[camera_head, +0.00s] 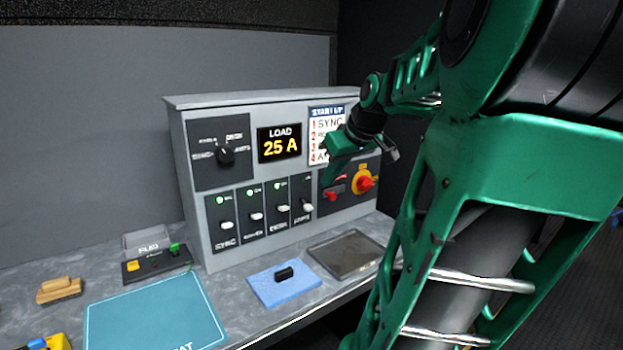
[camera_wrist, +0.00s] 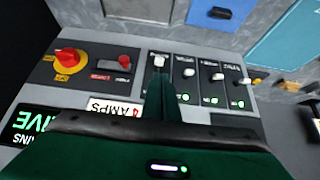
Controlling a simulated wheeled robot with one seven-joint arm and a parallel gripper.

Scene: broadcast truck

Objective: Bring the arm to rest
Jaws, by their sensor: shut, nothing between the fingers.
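My gripper (camera_head: 328,176) hangs from my green arm in front of the right part of the grey control panel (camera_head: 232,108). It partly covers the start-up card (camera_head: 329,121) in the head view. In the wrist view my gripper (camera_wrist: 163,82) has its dark green fingers together with nothing between them. They overlap the row of toggle switches (camera_wrist: 187,73) in that view. I cannot tell whether the fingertips touch the panel. A red rotary knob on a yellow plate (camera_head: 363,181) and a small red switch (camera_head: 333,193) are close below and right of the gripper.
The display (camera_head: 280,144) reads LOAD 25 A. Green lamps are lit above several toggles.

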